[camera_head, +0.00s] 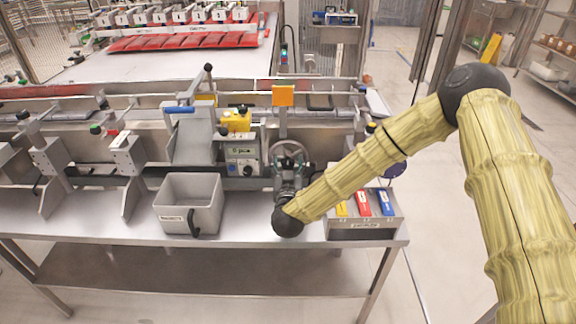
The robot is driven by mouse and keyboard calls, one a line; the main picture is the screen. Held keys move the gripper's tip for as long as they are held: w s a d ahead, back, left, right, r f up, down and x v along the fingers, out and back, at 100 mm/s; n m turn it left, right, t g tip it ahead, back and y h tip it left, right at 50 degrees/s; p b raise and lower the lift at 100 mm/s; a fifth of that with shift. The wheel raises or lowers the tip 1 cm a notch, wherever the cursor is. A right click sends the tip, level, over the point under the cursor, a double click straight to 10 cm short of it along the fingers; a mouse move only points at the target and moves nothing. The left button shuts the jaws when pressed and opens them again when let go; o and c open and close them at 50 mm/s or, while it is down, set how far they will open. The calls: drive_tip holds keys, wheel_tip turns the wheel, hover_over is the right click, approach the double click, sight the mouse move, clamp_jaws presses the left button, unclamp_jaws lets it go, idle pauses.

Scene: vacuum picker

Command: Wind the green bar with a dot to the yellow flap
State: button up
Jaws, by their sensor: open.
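A yellow-orange flap (283,95) stands upright on a post behind the bench, above a round grey handwheel (279,149). A second yellow part, a block (237,121), sits to its left on top of a grey control box (242,158) with a small greenish display. I cannot make out a green bar with a dot. A green knob (96,129) shows on a lever at the left. My gripper (290,166) is open, in front of the handwheel and overlapping it in the picture. I cannot tell whether it touches the wheel; its fingertips are hard to make out.
A grey bin (188,203) stands on the bench (120,212) left of my gripper. Metal brackets (127,160) line the left. Open floor lies to the right.

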drive_tip(key=shift+c, duration=0.3)
drive_tip(key=c, duration=0.9)
drive_tip(key=shift+c, duration=0.2)
